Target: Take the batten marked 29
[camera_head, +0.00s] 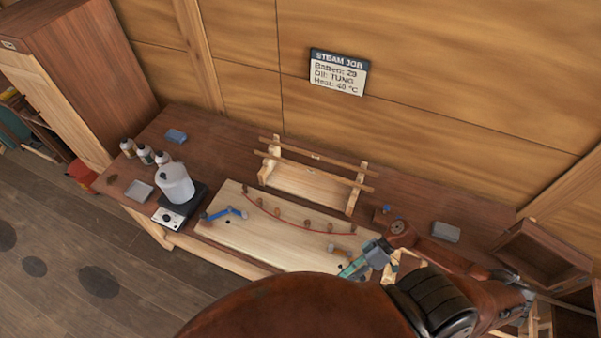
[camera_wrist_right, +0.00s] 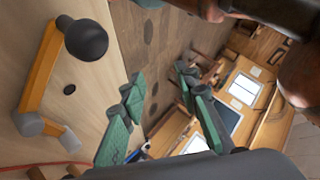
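Two thin brown battens lie across a wooden rack (camera_head: 309,185) at the back of the bench: a rear batten (camera_head: 340,164) and a front batten (camera_head: 335,179). A small pale tag shows near the rear one; no number on either can be read. A wall sign (camera_head: 338,73) reads "STEAM JOB", batten 29, oil TUNG, and a heat that looks like 40 °C. My right gripper (camera_head: 358,265) is over the right end of the pale board, in front of the rack. In the right wrist view its green fingers (camera_wrist_right: 160,110) stand apart with nothing between them. My left gripper is not in view.
The pale board (camera_head: 265,235) carries a curved red line, several pegs and a blue clamp (camera_head: 225,213). An orange clamp (camera_wrist_right: 42,70) is close to my right gripper. A pot (camera_head: 175,184) on a hotplate, several bottles (camera_head: 145,154) and an open box (camera_head: 540,255) flank the board.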

